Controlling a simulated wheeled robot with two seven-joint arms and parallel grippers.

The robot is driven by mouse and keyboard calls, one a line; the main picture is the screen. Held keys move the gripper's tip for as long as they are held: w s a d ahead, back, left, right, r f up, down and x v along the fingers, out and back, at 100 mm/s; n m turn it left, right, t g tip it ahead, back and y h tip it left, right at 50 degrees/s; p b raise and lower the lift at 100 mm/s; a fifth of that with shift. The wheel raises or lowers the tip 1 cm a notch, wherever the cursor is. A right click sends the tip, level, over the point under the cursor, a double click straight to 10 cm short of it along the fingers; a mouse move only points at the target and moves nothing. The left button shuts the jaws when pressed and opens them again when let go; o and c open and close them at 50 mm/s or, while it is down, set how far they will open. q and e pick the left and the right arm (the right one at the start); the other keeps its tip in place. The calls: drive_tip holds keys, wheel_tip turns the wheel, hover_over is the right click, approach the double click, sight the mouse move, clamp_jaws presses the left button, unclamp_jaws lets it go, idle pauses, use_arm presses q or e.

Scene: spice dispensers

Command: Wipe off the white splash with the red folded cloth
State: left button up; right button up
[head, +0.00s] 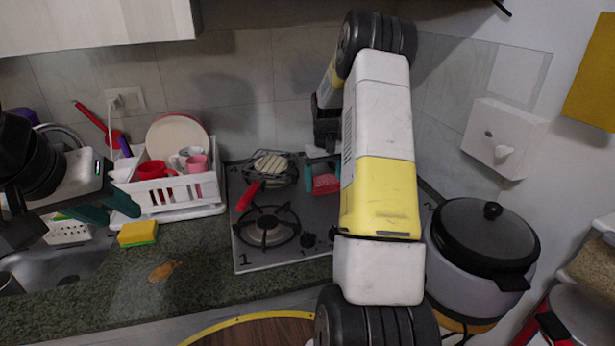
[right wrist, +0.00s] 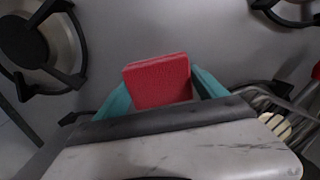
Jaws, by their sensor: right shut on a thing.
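The red folded cloth (head: 326,184) is above the stove, partly behind my right arm in the head view. In the right wrist view the red cloth (right wrist: 158,82) sits between the teal fingers of my right gripper (right wrist: 162,92), which is shut on it. My right gripper (head: 323,172) is over the back middle of the stove. My left gripper (head: 107,208) is at the far left, its teal fingers apart and empty, in front of the white dish rack. I cannot make out a white splash in either view; my right arm covers much of the stove.
A dish rack (head: 180,190), a yellow sponge (head: 138,234) and a brown stain (head: 165,270) are left. A cooker (head: 482,250) stands right.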

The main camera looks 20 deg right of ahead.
drive_tip(key=shift+w+d, duration=0.1)
drive_tip(key=shift+w, duration=2)
drive_tip(key=shift+r, duration=3.05)
wheel_tip(320, 180, up, 3)
drive_tip(key=shift+f, duration=0.1)
drive_tip(key=shift+f, duration=3.45)
